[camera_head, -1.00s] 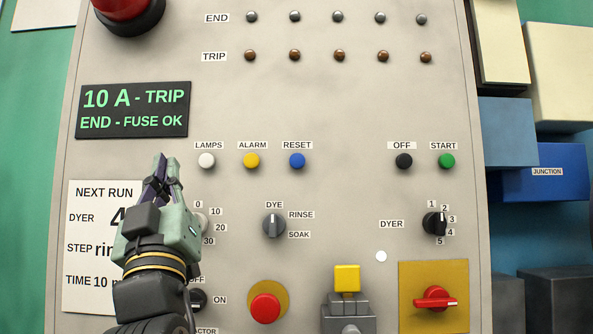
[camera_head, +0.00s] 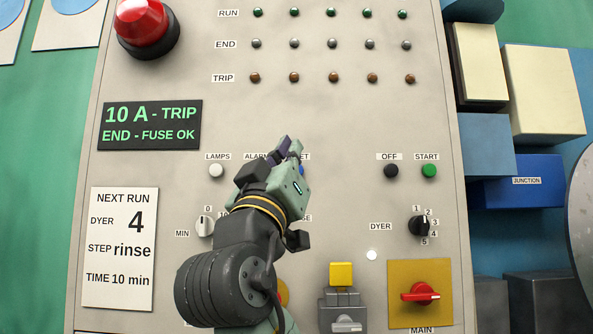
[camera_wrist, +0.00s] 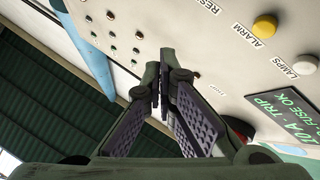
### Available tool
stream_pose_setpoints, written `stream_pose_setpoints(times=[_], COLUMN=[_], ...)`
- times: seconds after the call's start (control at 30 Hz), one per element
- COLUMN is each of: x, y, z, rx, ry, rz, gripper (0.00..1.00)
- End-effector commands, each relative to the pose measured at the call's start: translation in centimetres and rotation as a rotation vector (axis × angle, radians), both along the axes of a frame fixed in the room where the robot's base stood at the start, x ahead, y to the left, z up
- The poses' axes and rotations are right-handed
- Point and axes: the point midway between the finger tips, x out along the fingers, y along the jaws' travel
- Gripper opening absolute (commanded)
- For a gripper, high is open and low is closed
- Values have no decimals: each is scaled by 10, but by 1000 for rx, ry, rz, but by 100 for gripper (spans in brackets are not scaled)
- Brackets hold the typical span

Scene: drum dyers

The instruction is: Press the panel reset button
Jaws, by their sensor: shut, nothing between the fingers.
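The blue reset button (camera_head: 302,171) is mostly hidden behind my gripper in the head view; only a sliver of blue and the end of its label show. My gripper (camera_head: 289,144) is shut and empty, in front of the panel (camera_head: 330,120) over the reset and alarm positions. In the wrist view the closed fingers (camera_wrist: 157,82) point at the panel. The RESET label (camera_wrist: 207,8) is at the top edge there, and the blue button itself is not in that view. I cannot tell whether the fingertips touch the panel.
The yellow alarm button (camera_wrist: 265,26) and white lamps button (camera_wrist: 304,64) are close by. The black off button (camera_head: 391,171) and green start button (camera_head: 429,170) lie to the right.

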Motion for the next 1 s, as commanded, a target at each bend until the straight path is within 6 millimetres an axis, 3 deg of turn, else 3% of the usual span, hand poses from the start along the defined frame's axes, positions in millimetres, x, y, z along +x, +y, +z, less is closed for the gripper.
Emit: stream_pose_setpoints(times=[0.6, 1.0], x=[74, 87], y=[0, 0], z=[1, 0], rx=[2, 0], ry=[3, 0], rz=[1, 1], gripper=[0, 0])
